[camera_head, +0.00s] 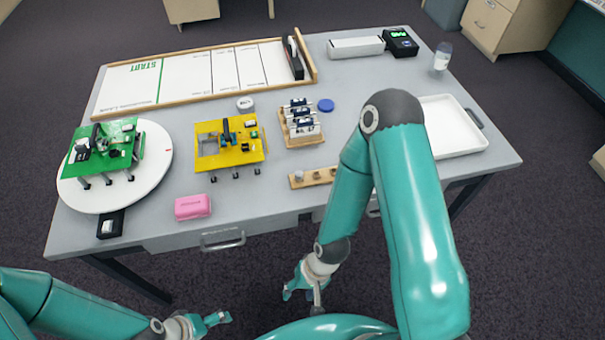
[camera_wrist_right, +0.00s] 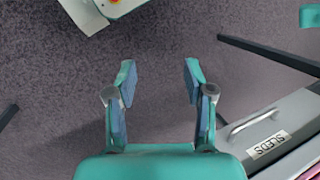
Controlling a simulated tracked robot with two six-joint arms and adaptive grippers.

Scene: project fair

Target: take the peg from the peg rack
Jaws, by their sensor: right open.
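The peg rack (camera_head: 314,178), a narrow wooden strip with a few small pegs, lies near the table's front edge in the head view. A greyish peg (camera_head: 299,175) stands at its left end. My right arm hides the rack's right part. My right gripper (camera_head: 302,297) is open and empty, below and in front of the table edge, apart from the rack. In the right wrist view (camera_wrist_right: 158,80) its two fingers are spread over bare floor. My left gripper (camera_head: 215,320) is at the bottom of the head view, off the table; its opening is unclear.
On the table (camera_head: 260,215) stand a pink block (camera_head: 193,207), a yellow board (camera_head: 232,155), a white turntable (camera_head: 153,175) with a green board (camera_head: 117,133), a wooden rack of small items (camera_head: 302,140) and a white tray (camera_head: 455,143).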

